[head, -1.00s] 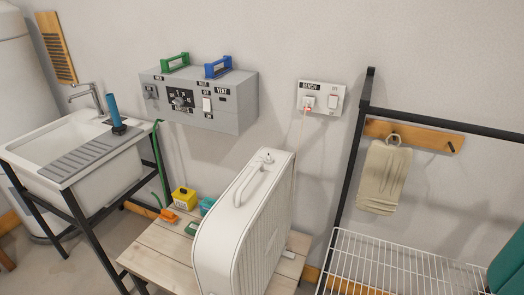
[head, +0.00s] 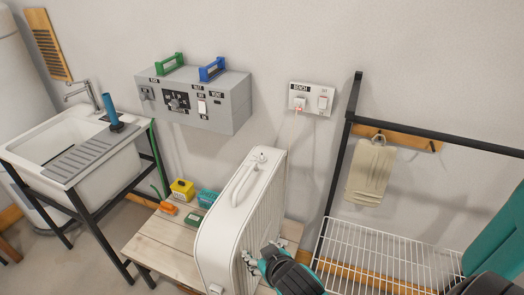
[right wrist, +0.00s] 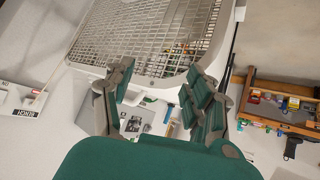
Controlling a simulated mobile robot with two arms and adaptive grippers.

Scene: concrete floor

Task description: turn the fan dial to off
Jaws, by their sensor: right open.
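The white box fan (head: 235,225) stands upright on a slatted wooden bench (head: 150,245), with a handle and a small knob (head: 262,157) on its top. My right gripper (head: 251,262) is at the lower right of the head view, in front of the fan's grille side. In the right wrist view my right gripper (right wrist: 160,82) is open and empty, and the fan's grille (right wrist: 150,38) lies beyond its fingers. A grey wall box (head: 225,110) carries a round dial (head: 177,101) and switches; its small labels are hard to read. My left gripper is out of view.
Small yellow (head: 182,190), orange (head: 168,209) and teal (head: 208,197) things lie on the bench, left of the fan. A wall socket plate (head: 312,98) has a plug and switch. A black rack with a wire shelf (head: 375,260) stands right; a sink (head: 70,140) stands left.

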